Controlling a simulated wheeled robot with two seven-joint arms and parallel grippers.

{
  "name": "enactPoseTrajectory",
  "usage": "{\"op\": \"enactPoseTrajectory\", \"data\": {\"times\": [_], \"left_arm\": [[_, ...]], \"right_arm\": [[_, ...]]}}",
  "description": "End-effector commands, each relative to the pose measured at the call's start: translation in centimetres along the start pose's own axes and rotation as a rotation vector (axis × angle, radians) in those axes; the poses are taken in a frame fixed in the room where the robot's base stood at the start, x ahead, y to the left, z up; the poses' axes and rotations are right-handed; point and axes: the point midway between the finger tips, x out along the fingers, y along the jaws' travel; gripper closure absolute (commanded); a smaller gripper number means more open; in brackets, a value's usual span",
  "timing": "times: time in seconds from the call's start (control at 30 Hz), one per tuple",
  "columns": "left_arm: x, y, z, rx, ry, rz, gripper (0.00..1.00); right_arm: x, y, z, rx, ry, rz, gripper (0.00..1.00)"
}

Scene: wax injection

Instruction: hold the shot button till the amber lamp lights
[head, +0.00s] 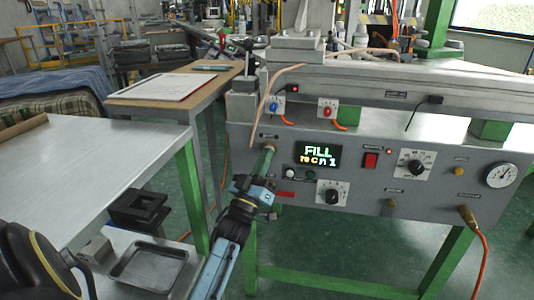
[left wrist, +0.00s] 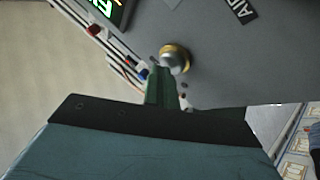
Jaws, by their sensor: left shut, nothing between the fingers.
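My left gripper (head: 266,157) is shut and empty, with its green fingers pointing at the left end of the grey control panel (head: 370,182). In the left wrist view the fingertips (left wrist: 160,73) are right beside a round silver button with a brass ring (left wrist: 175,58). I cannot tell whether they touch it. The lit display (head: 319,154) reads "FILL" with a smaller line below. A small amber round piece (head: 458,171) is on the panel's right; I cannot tell whether it is lit. My right gripper is not in view.
The panel also carries a red switch (head: 371,160), black knobs (head: 415,165), a gauge (head: 501,175) and a brass hose fitting (head: 466,213). A grey table (head: 90,165) stands at the left, with a metal tray (head: 150,267) lower down. A wooden desk (head: 190,95) is behind.

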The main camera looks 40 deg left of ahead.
Motion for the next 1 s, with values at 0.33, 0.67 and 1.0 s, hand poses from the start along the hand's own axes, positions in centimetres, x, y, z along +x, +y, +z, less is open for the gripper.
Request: {"op": "enactPoseTrajectory", "data": {"times": [0.33,0.67,1.0], "left_arm": [[0.02,-0.02,0.02,0.000,-0.001,-0.001,1.00],[0.02,-0.03,0.02,0.000,-0.001,-0.001,1.00],[-0.40,0.25,-0.29,0.000,-0.001,-0.001,1.00]], "right_arm": [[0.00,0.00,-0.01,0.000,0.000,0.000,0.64],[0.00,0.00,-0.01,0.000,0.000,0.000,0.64],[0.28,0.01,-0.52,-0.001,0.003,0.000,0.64]]}}
